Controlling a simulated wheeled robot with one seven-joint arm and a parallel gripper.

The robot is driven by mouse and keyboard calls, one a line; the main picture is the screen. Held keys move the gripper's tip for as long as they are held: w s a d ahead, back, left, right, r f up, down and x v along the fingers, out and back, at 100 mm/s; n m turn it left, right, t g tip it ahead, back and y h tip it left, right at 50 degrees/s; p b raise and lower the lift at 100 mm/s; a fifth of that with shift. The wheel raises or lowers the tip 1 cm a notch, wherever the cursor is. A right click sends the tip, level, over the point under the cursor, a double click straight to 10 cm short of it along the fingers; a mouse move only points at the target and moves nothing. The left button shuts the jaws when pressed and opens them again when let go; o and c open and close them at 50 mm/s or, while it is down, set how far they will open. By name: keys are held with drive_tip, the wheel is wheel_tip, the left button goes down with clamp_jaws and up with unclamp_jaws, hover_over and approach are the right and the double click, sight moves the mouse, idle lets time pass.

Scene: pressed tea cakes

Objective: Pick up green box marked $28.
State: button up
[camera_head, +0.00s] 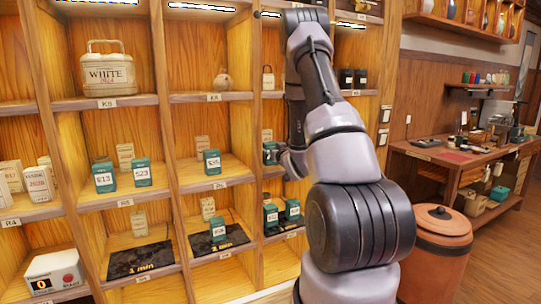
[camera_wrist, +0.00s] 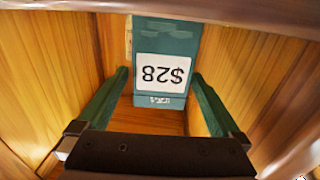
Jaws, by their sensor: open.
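The green box marked $28 (camera_wrist: 163,73) stands in a wooden shelf compartment and appears upside down in the wrist view. My gripper (camera_wrist: 161,77) is open, with one green finger on each side of the box's lower part in that view. Gaps show between the fingers and the box, and nothing is held. In the head view, a green box (camera_head: 269,148) shows at the compartment beside my gripper (camera_head: 284,158), partly hidden by my arm; its label is not readable there.
Wooden shelf walls (camera_wrist: 60,70) rise close on both sides of my gripper. Other green boxes (camera_head: 212,162) and pale boxes (camera_head: 125,157) stand in neighbouring compartments. A brown lidded bin (camera_head: 437,260) stands at the right, before a workbench (camera_head: 440,155).

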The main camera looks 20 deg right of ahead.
drive_tip(key=shift+w, duration=0.15)
drive_tip(key=c, duration=1.4)
drive_tip(key=shift+r, duration=0.1)
drive_tip(key=shift+c, duration=0.2)
